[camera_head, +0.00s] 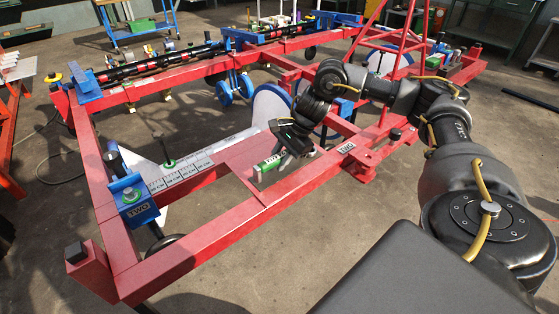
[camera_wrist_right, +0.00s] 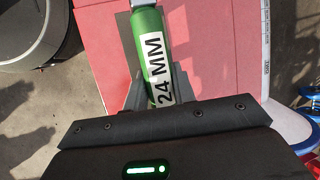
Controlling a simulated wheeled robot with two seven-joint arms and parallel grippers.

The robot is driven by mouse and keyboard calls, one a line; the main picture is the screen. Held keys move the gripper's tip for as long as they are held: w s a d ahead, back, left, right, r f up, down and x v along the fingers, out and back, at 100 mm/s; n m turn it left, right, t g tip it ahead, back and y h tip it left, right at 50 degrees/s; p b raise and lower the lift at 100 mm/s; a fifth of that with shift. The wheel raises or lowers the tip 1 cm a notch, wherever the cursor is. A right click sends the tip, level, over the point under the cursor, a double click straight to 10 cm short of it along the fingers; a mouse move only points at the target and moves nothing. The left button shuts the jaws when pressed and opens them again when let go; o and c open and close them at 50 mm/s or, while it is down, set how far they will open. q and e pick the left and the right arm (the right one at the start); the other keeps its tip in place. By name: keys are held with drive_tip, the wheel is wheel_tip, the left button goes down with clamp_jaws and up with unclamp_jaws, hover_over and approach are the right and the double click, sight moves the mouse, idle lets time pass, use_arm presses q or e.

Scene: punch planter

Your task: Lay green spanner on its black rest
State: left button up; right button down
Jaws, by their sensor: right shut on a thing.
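The green spanner (camera_wrist_right: 151,48) has a white label reading 24 MM and a silver end that runs out of the top of the right wrist view. In the head view its green handle (camera_head: 268,164) shows over the red plate of the frame. My right gripper (camera_head: 283,155) is shut on the spanner, with its grey fingers on both sides of the handle in the wrist view (camera_wrist_right: 150,95). I cannot tell whether the spanner touches the plate. I cannot make out the black rest for sure. My left gripper is not in view.
The red planter frame (camera_head: 200,240) surrounds the work area. A white disc (camera_head: 271,106) stands behind the gripper. A blue trolley (camera_head: 140,32) stands far back.

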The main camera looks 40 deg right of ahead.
drive_tip(key=shift+f, duration=0.1)
drive_tip(key=c, duration=1.1)
unclamp_jaws()
drive_tip(key=shift+c, duration=0.2)
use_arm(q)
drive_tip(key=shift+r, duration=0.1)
use_arm(e)
drive_tip(key=shift+f, duration=0.1)
drive_tip(key=shift+f, duration=0.15)
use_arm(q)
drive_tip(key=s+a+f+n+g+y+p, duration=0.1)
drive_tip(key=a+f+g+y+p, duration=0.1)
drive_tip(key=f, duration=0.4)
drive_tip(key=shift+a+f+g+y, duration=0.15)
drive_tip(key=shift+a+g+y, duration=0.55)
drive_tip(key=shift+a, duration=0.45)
use_arm(e)
drive_tip(key=v, duration=1.1)
drive_tip(key=shift+s, duration=0.25)
